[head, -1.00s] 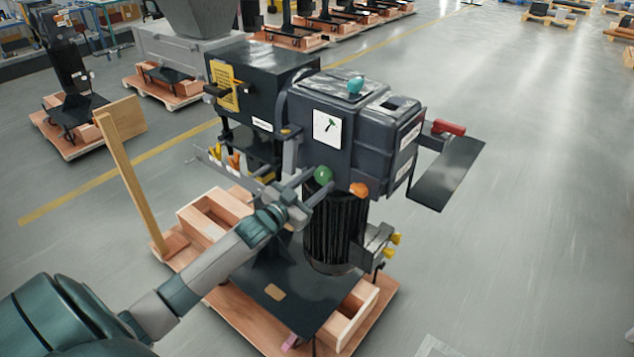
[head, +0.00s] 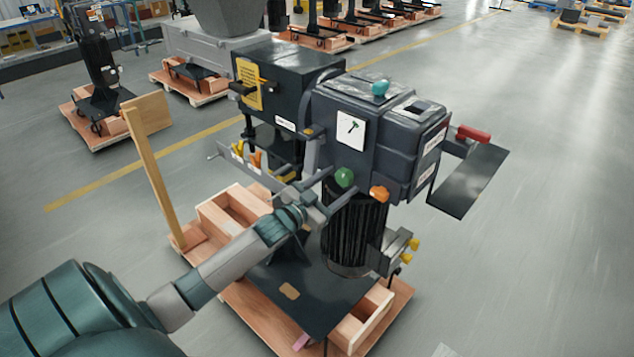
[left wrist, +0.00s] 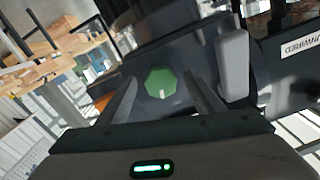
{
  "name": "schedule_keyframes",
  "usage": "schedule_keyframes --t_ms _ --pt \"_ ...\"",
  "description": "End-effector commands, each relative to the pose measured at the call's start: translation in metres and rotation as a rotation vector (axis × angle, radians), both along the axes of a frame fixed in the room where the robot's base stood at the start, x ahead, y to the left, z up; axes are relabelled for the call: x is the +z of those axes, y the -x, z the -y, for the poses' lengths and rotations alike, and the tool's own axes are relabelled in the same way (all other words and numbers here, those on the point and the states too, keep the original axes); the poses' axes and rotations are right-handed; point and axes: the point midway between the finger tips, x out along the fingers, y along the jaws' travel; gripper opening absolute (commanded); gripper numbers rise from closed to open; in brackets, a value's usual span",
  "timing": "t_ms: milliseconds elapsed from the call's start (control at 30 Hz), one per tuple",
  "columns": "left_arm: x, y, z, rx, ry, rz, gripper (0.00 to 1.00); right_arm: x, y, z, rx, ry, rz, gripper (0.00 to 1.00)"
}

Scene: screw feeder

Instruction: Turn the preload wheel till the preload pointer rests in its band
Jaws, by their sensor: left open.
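A green faceted knob (head: 344,177) sits low on the front of the dark machine head; it may be the preload wheel, but no readable label confirms this. It shows in the left wrist view as a green octagon (left wrist: 160,82) with a small white mark. My left gripper (head: 345,180) is open, with its two fingers on either side of the green knob. In the left wrist view its fingers (left wrist: 161,92) stand apart, with a visible gap to the knob on both sides. I cannot make out the preload pointer or its band. My right gripper is out of view.
An orange knob (head: 379,194) is close right of the green one, and a teal knob (head: 380,88) is on top. A black ribbed cylinder (head: 355,235) stands below. A wooden post (head: 153,180) rises at left. Clear floor (head: 530,270) lies at right.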

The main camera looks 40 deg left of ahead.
Motion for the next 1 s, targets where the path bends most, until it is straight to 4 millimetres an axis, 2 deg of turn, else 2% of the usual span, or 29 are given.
schedule_keyframes --t_ms 267,1000 --pt "-0.003 0.023 -0.002 -0.001 0.0 -0.001 0.61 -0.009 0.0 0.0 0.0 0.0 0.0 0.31" --pt "-0.004 0.135 -0.01 0.0 0.0 -0.003 0.61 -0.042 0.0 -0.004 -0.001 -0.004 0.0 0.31"
